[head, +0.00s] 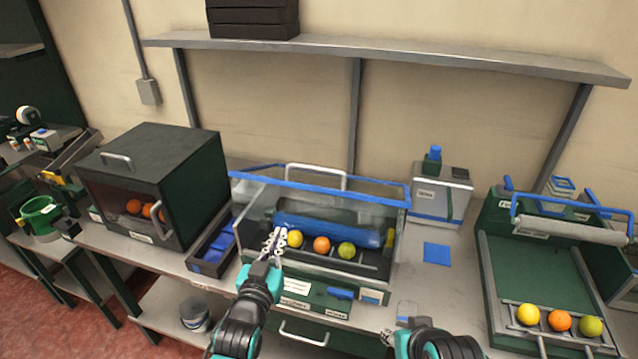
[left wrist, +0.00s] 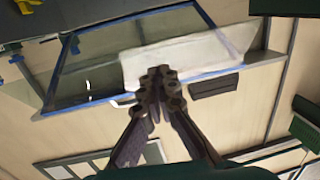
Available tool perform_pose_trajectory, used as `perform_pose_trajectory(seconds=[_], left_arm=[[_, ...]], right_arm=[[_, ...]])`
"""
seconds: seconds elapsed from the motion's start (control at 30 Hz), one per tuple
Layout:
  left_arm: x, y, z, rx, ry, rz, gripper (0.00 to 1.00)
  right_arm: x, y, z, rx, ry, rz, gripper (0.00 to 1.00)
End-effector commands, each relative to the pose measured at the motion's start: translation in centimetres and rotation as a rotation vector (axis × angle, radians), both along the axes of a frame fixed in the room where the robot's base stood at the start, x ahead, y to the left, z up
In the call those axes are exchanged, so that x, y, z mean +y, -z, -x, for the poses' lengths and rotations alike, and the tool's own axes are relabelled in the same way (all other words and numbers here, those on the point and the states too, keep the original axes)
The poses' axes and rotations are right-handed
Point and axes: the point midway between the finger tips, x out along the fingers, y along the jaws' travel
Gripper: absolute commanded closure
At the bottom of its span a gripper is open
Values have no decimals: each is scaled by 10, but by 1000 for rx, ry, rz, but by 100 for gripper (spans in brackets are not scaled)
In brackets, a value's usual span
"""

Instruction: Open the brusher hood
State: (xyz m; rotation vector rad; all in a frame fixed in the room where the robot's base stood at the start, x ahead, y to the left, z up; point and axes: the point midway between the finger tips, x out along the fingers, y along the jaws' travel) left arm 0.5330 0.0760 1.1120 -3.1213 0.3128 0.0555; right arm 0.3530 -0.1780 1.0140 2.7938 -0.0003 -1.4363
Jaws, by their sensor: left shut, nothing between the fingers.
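The brusher (head: 330,262) stands mid-bench, with a blue roller (head: 325,230) and a row of three fruits inside. Its clear hood has a blue rim (head: 380,190) and a pale handle (head: 316,170) at the top. The hood appears raised, with the rim above the roller; its exact angle is hard to tell. My left gripper (head: 273,242) is shut and empty at the brusher's front left, below the handle and apart from it. In the left wrist view, its closed fingertips (left wrist: 160,78) overlap the blue-framed hood panel (left wrist: 95,62). My right gripper (head: 392,338) is partly visible at the bottom edge; its fingers are unclear.
A dark box with a glass front (head: 160,185) holds oranges at left, beside a blue-lined tray (head: 212,250). A grey dispenser (head: 441,196) and a green roller station (head: 545,260) stand at right. A wall shelf (head: 400,52) runs above the bench.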

Motion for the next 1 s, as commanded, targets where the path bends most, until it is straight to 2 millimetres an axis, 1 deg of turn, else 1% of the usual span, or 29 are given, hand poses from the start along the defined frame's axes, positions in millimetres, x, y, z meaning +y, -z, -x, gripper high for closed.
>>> perform_pose_trajectory(seconds=[0.03, 0.1, 0.2, 0.37, 0.5, 0.57, 0.67, 1.0], left_arm=[[-14, -2, -4, -83, 25, 18, 100], [-28, -12, -2, -200, 54, 45, 100], [-42, -22, 7, -334, 87, 82, 100], [-53, -32, 20, -453, 115, 117, 100], [-56, -38, 19, -478, 121, 125, 100], [-57, -42, 13, -477, 120, 124, 100], [-62, -50, -1, -476, 120, 124, 100], [-82, -78, -62, -475, 120, 124, 100]], right_arm=[[0, 6, 0, 0, 0, 0, 60], [0, 10, 0, 0, 0, 0, 60], [0, 14, 0, 0, 0, 0, 60], [0, 16, 0, 0, 0, 0, 60], [0, 13, 0, 0, 0, 0, 60], [0, 10, 0, 0, 0, 0, 60], [0, 3, 0, 0, 0, 0, 60], [0, 8, 0, 0, 0, 0, 60]])
